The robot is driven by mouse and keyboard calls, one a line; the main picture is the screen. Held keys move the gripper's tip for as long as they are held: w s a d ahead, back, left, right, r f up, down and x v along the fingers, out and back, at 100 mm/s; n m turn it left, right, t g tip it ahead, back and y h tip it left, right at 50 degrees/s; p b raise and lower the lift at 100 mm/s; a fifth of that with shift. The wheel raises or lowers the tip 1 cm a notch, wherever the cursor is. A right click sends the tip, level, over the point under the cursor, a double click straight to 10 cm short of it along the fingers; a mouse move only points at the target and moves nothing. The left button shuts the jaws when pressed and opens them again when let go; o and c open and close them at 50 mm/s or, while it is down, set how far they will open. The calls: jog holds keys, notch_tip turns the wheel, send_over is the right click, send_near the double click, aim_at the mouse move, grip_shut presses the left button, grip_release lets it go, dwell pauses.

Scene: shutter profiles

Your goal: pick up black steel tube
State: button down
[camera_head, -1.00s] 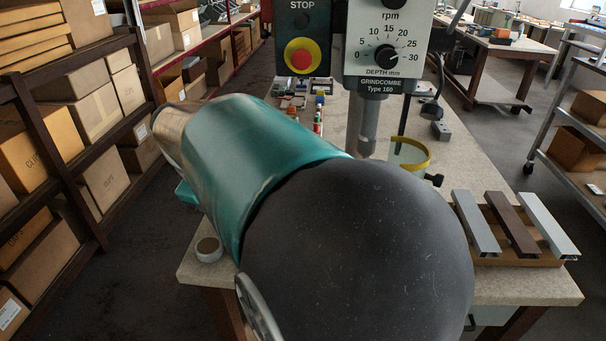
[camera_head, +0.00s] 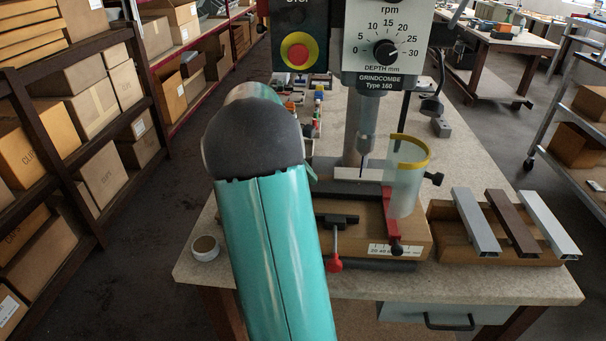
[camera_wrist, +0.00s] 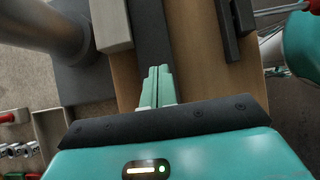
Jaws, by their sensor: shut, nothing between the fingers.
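A long dark bar (camera_head: 345,188), which looks like the black steel tube, lies on the wooden drilling fixture (camera_head: 400,228) under the drill. I cannot tell whether it is hollow. In the wrist view, the dark bar (camera_wrist: 150,38) runs away from the fingertips over the wooden fixture (camera_wrist: 198,45). My gripper (camera_wrist: 160,70) is shut and empty, its pale green fingers together. The fingertips overlap the bar in the picture; I cannot tell whether they touch it. In the head view my arm hides my gripper.
A drill press (camera_head: 366,120) with a clear guard (camera_head: 406,178) stands over the fixture. A black clamp (camera_wrist: 235,30) is close on the right in the wrist view. Two silver profiles and a brown one (camera_head: 512,222) lie on a wooden tray (camera_head: 470,250). A round tin (camera_head: 205,248) stands front left.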

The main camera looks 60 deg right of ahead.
aim_at(343, 189)
jog(key=s+d, duration=0.1)
jog(key=s, duration=0.1)
jog(key=s+d, duration=0.1)
jog(key=s, duration=0.1)
jog(key=s+d, duration=0.1)
jog(key=s, duration=0.2)
jog(key=shift+d, duration=0.35)
jog(key=shift+a+f, duration=0.1)
jog(key=shift+f, duration=0.8)
jog(key=shift+w+f, duration=0.1)
